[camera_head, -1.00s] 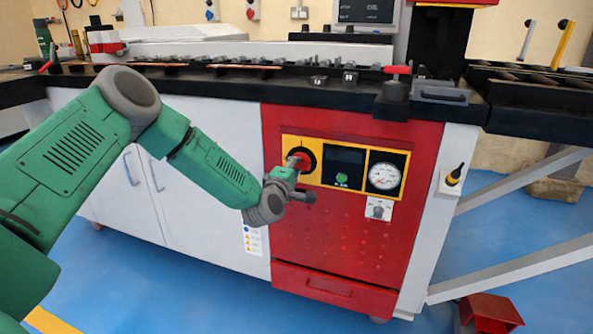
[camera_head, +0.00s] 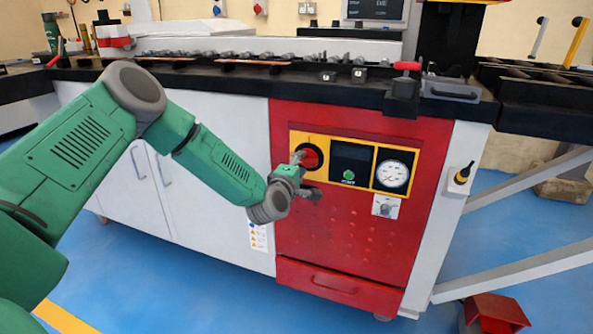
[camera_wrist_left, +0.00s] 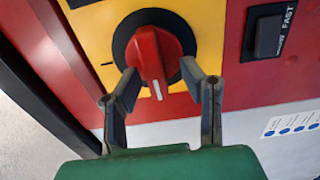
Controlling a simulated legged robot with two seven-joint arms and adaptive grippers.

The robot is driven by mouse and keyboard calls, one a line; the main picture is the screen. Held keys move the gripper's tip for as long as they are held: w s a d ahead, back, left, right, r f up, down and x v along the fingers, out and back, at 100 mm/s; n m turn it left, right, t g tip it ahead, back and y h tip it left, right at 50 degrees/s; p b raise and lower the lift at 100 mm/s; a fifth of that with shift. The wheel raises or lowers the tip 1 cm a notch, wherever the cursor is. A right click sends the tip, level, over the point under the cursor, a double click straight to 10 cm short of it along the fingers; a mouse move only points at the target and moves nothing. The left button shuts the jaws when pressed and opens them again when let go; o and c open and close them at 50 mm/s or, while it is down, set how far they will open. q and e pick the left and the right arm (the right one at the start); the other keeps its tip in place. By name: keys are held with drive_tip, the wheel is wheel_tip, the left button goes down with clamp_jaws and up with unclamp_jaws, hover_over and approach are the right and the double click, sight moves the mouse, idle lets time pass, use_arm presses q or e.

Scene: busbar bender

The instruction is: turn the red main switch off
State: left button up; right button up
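The red main switch (camera_head: 311,157) is a rotary knob on a black round base, on a yellow plate of the red machine panel. In the left wrist view the knob (camera_wrist_left: 150,52) fills the centre, with a white mark at its lower end, pointing down and slightly right. My left gripper (camera_head: 299,158) is at the switch. In the wrist view its two dark fingers (camera_wrist_left: 160,70) stand open on either side of the knob's lower part. Gaps seem to show between knob and fingers; I cannot tell whether either touches. My right gripper is not in view.
A black display with a green button (camera_head: 348,175) and a round gauge (camera_head: 392,174) sit right of the switch. A small grey switch (camera_head: 384,206) is below the gauge. The black worktop edge (camera_head: 240,84) overhangs above. Blue floor (camera_head: 190,270) is clear in front.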

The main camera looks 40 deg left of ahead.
use_arm(q)
drive_tip(key=v, duration=1.1)
drive_tip(key=shift+s, duration=0.35)
drive_tip(key=shift+a+f, duration=0.1)
drive_tip(key=shift+f, duration=0.1)
